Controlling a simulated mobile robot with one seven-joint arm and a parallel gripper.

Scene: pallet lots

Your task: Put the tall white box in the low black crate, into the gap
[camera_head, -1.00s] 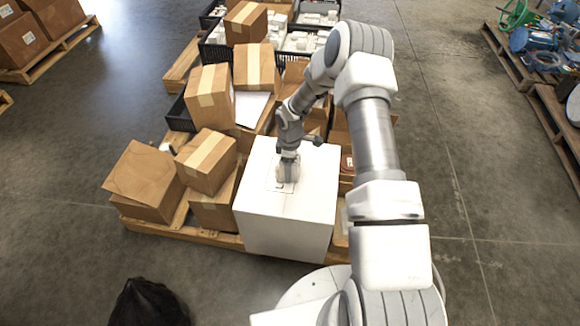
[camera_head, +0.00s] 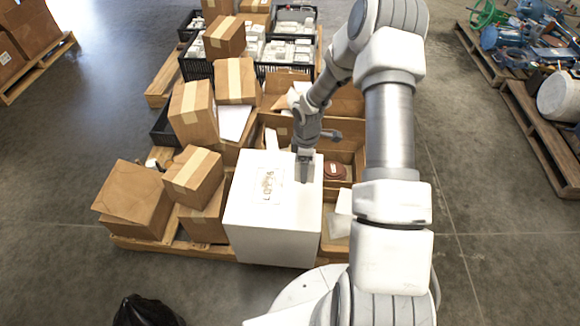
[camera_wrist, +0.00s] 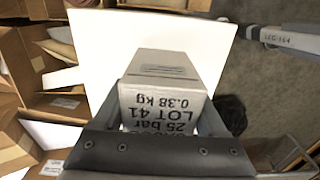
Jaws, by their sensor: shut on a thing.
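My gripper (camera_head: 304,172) is over the far right part of a large white block's top (camera_head: 262,215). In the wrist view my gripper (camera_wrist: 165,122) is shut on a small pale box (camera_wrist: 168,97), printed with "25 bar LOT 41 0.38 kg"; one finger lies on each side of it. The box's lower end is hidden, so I cannot tell whether it touches the block. Black crates with small white boxes stand at the back: one at left (camera_head: 196,70), one at right (camera_head: 300,70). I cannot make out a gap in them from here.
Brown cartons (camera_head: 193,176) are stacked left of the white block. Open brown cartons (camera_head: 345,157) lie behind and right of it, one holding a dark red round thing (camera_head: 335,171). Another dark crate (camera_head: 163,127) is partly hidden at left.

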